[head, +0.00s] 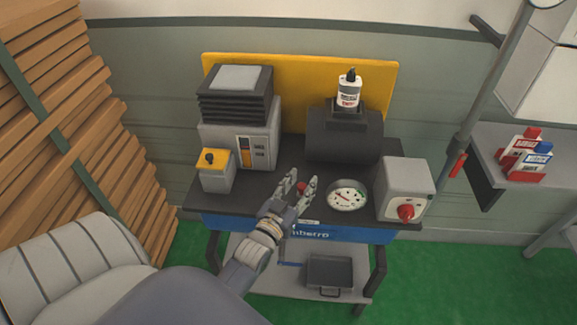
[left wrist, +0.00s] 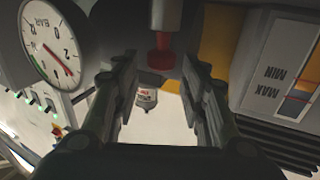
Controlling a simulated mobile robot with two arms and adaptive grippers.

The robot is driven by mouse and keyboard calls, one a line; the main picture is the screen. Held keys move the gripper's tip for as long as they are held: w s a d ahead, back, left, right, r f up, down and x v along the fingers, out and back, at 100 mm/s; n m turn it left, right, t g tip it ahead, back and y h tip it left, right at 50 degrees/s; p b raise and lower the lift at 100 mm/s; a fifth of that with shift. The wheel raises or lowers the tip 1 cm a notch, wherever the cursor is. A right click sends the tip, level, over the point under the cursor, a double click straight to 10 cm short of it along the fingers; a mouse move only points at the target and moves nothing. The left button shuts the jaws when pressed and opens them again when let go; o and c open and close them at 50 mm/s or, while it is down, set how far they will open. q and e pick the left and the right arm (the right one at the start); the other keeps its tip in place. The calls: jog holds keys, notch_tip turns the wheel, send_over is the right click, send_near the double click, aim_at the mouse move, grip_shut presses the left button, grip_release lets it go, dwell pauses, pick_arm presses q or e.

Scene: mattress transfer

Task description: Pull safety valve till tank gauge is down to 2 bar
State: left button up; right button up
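The safety valve, a small red knob (head: 302,187), sits on the compressor bench, left of the tank gauge (head: 347,195). My left gripper (head: 300,182) is open, its two fingers on either side of the red knob in the head view. In the left wrist view the red knob (left wrist: 160,56) hangs from a grey stem between the open fingertips (left wrist: 160,68), with gaps on both sides. The round white gauge (left wrist: 47,42) there appears turned over; its red needle shows, but I cannot read the value surely. My right gripper is not in view.
A grey box with a red rotary switch (head: 405,212) stands right of the gauge. A black tank (head: 344,140) with a white bottle (head: 349,90) is behind. A grey unit (head: 260,145) and a yellow-topped box (head: 214,160) stand left. A side shelf (head: 493,160) is at right.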

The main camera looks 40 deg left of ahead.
pick_arm(q)
jog(key=s+d, duration=0.1)
jog(key=s, duration=1)
jog(key=shift+d, duration=0.35)
